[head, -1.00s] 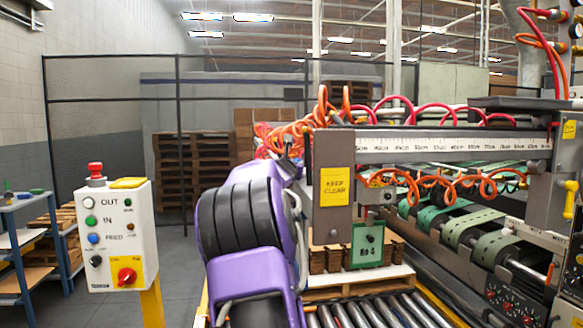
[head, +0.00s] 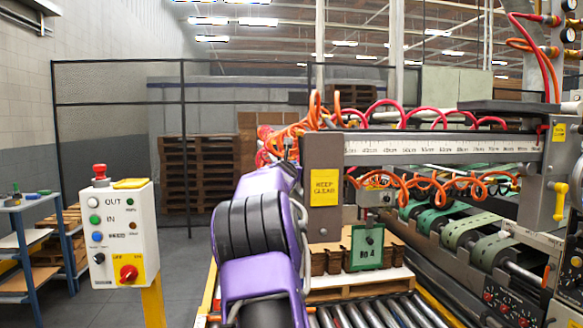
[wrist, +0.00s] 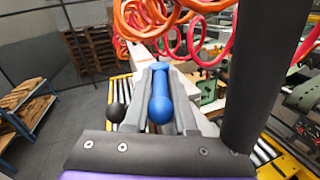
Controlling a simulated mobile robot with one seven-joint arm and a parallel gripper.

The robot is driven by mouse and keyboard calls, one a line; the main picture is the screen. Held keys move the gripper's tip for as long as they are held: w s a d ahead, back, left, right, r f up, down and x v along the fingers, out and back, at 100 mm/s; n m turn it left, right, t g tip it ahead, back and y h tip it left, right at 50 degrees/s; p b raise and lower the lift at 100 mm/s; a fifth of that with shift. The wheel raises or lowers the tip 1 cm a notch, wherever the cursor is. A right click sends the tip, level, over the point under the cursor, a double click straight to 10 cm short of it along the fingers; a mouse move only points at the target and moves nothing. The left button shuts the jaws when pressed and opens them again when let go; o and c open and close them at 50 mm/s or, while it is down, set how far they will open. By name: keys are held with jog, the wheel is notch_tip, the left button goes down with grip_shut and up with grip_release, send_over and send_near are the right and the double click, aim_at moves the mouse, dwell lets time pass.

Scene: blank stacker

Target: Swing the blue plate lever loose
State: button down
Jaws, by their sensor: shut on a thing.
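The blue plate lever (wrist: 160,100) shows in the wrist view, with a rounded knob at its near end and its shaft running away from me. My gripper (wrist: 160,78) has a grey finger on each side of the lever and is shut on it. In the head view my purple arm reaches up toward the left end of the grey machine beam (head: 440,148), beside the yellow KEEP CLEAR sign (head: 324,187). The arm hides the lever and most of the gripper there. The lever's pivot and latch cannot be made out.
Orange coiled hoses (wrist: 150,18) hang close above the gripper. A black knob (wrist: 116,112) sits left of the lever. A control box (head: 126,235) stands at the left. Below are a roller conveyor (head: 375,312) and a green plate (head: 367,247). Open floor lies left of the arm.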

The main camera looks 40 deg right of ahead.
jog(key=c, duration=0.8)
grip_release()
jog(key=shift+o, duration=0.2)
jog(key=shift+s+a, duration=0.3)
jog(key=shift+s, duration=0.15)
jog(key=v, duration=1.6)
jog(key=shift+a, duration=0.3)
